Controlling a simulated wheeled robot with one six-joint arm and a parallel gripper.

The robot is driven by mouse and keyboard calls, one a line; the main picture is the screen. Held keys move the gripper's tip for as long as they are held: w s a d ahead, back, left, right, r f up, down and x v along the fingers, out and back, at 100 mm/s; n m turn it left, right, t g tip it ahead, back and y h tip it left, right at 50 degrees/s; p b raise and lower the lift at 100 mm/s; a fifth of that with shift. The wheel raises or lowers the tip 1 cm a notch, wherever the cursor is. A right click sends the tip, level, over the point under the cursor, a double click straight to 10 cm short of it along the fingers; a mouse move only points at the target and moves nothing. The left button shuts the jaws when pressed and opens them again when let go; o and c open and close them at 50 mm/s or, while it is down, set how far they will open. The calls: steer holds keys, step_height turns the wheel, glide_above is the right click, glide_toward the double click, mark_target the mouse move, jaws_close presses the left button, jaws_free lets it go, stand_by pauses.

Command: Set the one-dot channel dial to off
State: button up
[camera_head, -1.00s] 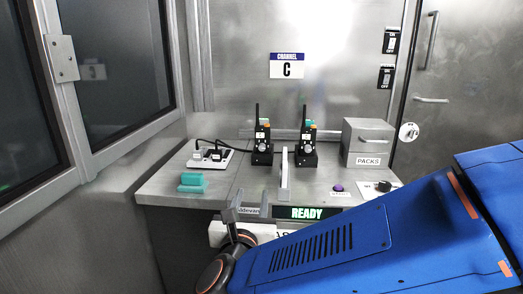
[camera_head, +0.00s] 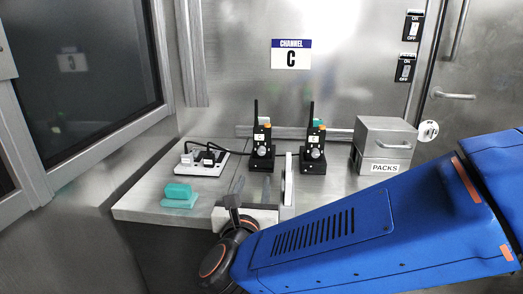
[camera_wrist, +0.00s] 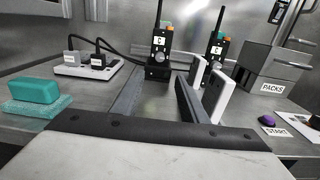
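Two black handheld radios with antennas stand upright in black cradles at the back of the bench: the left radio (camera_head: 261,135) and the right radio (camera_head: 316,135). They also show in the wrist view, left (camera_wrist: 159,45) and right (camera_wrist: 217,50). Each has a small white label and a round grey knob, the left knob (camera_head: 259,150) and the right knob (camera_head: 315,153). Dot marks and knob settings are too small to read. My gripper (camera_head: 253,187) is open and empty, its dark fingers (camera_wrist: 158,85) apart and pointing toward the left radio, short of it.
A white upright plate (camera_head: 289,180) stands just right of my gripper. A teal block (camera_head: 178,191) and a power strip (camera_head: 203,165) are on the left. A PACKS box (camera_head: 385,140) is on the right, with a purple START button (camera_wrist: 267,120).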

mark_target(261, 152)
steer(key=w, duration=1.7)
steer(key=shift+w+d, duration=0.2)
steer(key=shift+d, duration=0.1)
jaws_close()
